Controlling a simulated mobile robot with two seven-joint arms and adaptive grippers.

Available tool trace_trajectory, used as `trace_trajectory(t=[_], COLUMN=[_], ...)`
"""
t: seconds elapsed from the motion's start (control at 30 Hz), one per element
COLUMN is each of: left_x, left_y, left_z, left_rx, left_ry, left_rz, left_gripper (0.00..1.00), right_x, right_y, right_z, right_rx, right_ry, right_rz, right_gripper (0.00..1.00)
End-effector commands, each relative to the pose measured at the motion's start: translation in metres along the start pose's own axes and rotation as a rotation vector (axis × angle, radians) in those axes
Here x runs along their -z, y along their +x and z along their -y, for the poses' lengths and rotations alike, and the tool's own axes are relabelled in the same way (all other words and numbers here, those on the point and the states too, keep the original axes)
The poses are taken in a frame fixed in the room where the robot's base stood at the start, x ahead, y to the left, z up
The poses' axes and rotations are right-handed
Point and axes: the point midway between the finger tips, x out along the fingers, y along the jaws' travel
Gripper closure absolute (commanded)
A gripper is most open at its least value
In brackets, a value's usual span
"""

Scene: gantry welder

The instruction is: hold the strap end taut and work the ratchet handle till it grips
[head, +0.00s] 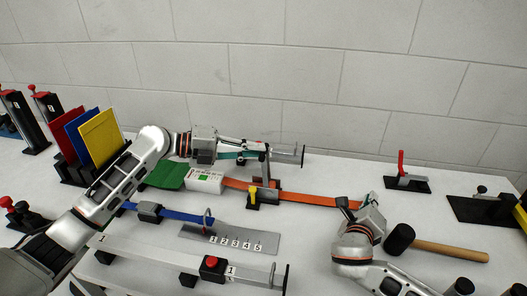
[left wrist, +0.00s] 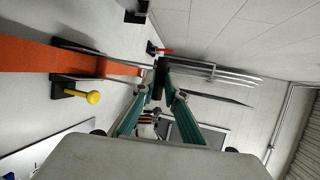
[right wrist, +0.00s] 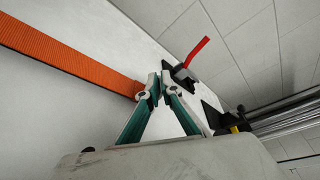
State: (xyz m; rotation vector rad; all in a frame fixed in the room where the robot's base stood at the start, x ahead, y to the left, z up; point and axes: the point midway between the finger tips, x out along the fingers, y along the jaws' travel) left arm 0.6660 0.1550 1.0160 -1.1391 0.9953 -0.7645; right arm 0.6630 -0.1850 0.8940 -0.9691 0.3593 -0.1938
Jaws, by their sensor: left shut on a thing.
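The orange strap (head: 318,197) runs straight from the ratchet (head: 274,184) to the right; it also shows in the right wrist view (right wrist: 70,58). The ratchet handle (head: 264,165) stands raised above its body. My left gripper (head: 262,148) is shut on the dark top bar of this handle, seen between its fingertips in the left wrist view (left wrist: 160,78). My right gripper (right wrist: 159,88) has its fingertips close together at the strap's free end and appears shut on it. In the head view its fingers are partly hidden by its own wrist.
A white box (head: 206,182) lies left of the ratchet, and a yellow knob (head: 252,191) stands in front. A mallet (head: 440,248) lies right of my right gripper. A red-handled clamp (head: 403,172) stands behind it. A numbered metal plate (head: 232,240) and blue strap (head: 185,215) lie in front.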

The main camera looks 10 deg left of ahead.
Motion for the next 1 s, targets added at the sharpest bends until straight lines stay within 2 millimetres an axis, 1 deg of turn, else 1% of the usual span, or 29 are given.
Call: trace_trajectory(t=[0.03,0.2,0.43,0.77,0.8,0.87,1.0], left_x=[0.000,-0.002,-0.002,-0.001,-0.001,-0.002,-0.002], left_y=[-0.002,-0.007,-0.009,-0.009,-0.009,-0.009,-0.009], left_z=[-0.010,-0.018,-0.024,-0.025,-0.025,-0.025,-0.022], left_rx=[-0.013,-0.020,-0.025,-0.026,-0.026,-0.026,-0.022], left_ry=[-0.003,-0.003,-0.003,-0.005,-0.005,-0.004,-0.003], left_rz=[-0.002,-0.003,-0.005,-0.007,-0.007,-0.006,-0.005], left_gripper=[1.00,1.00,1.00,1.00,0.85,0.71,0.71], right_x=[0.005,0.005,0.005,0.004,0.004,0.004,0.004], right_y=[-0.001,-0.001,-0.002,-0.002,-0.002,-0.002,-0.002], right_z=[-0.007,-0.007,-0.007,-0.007,-0.007,-0.007,-0.007], right_rx=[-0.011,-0.011,-0.011,-0.010,-0.010,-0.010,-0.010], right_ry=[-0.007,-0.007,-0.007,-0.007,-0.007,-0.007,-0.007], right_rz=[-0.007,-0.007,-0.006,-0.005,-0.005,-0.005,-0.005], right_gripper=[1.00,1.00,1.00,1.00,1.00,1.00,1.00])
